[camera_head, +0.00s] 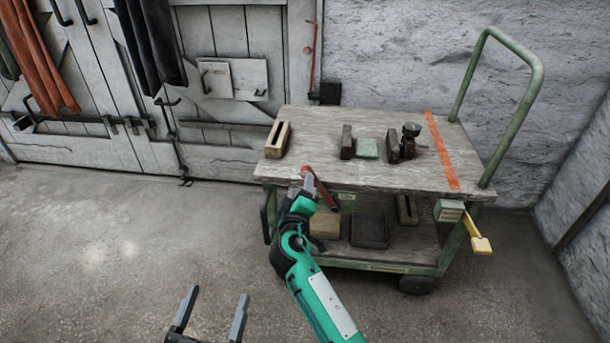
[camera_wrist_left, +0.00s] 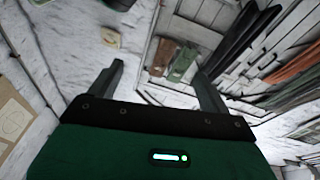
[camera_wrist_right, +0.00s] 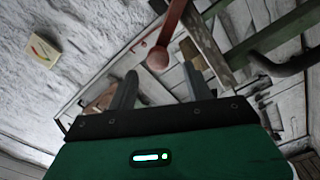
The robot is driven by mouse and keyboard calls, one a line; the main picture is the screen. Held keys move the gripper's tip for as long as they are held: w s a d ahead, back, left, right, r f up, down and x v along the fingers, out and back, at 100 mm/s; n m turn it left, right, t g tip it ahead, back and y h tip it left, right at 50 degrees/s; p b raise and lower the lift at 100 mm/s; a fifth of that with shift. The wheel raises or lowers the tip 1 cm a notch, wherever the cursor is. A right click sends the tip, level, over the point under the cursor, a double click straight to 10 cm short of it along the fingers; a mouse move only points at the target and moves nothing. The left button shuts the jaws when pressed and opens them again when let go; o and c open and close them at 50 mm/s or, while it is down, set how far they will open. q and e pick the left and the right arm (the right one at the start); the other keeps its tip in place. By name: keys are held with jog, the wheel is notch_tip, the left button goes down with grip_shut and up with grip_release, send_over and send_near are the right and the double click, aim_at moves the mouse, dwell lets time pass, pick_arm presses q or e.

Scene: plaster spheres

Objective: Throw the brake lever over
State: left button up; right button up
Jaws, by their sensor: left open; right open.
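A red lever (camera_head: 322,192) with a round knob sits at the near left of the green cart, below the top's front edge. In the right wrist view the red lever's knob (camera_wrist_right: 158,59) appears between and beyond the fingertips. My right gripper (camera_head: 306,188) is open beside the knob; I cannot tell whether it touches. It also shows in the right wrist view (camera_wrist_right: 163,80). My left gripper (camera_head: 213,303) is open and empty over the floor at lower left, and also shows in the left wrist view (camera_wrist_left: 160,78).
A yellow pedal (camera_head: 481,246) juts out at right. A green handle (camera_head: 515,130) rises there. Floor at left is clear.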

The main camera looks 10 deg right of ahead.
pick_arm(q)
jog(key=shift+s+d+f+g, duration=0.15)
jog(key=shift+f+g, duration=0.15)
jog(key=shift+f, duration=0.2)
jog(key=shift+s+d+f+g, duration=0.15)
jog(key=shift+f+g, duration=0.15)
jog(key=shift+f, duration=0.2)
pick_arm(e)
jog(key=v, duration=0.5)
jog(key=shift+s, duration=0.15)
